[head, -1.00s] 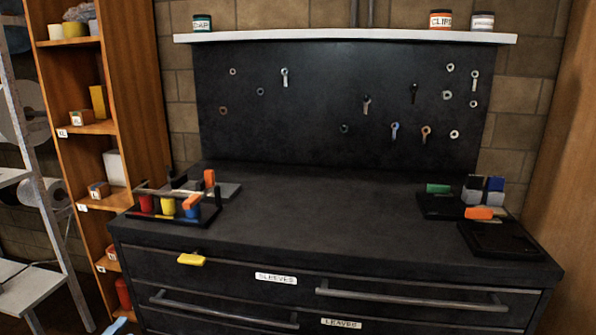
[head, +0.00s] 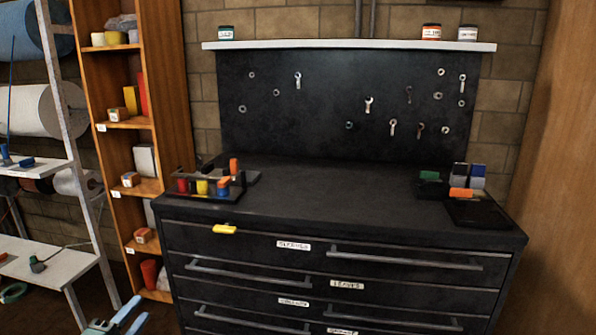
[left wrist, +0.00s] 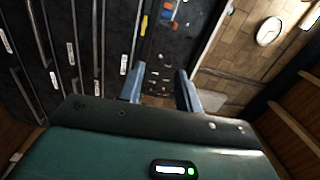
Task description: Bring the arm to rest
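My left gripper (head: 138,309) shows at the bottom left of the head view, in front of the orange shelf and apart from the cabinet. Its two blue-grey fingers are spread with nothing between them. In the left wrist view the open fingers (left wrist: 159,78) point toward the black drawer cabinet and its dark back panel, clear of both. The rest of the left arm is mostly out of the head view. My right gripper is in neither view.
The black drawer cabinet (head: 330,190) carries a rack of coloured blocks (head: 208,186) at left and a dark tray (head: 480,212) at right. Wrenches and nuts hang on the panel (head: 330,110). An orange shelf (head: 160,90) and a metal rack (head: 75,170) stand left.

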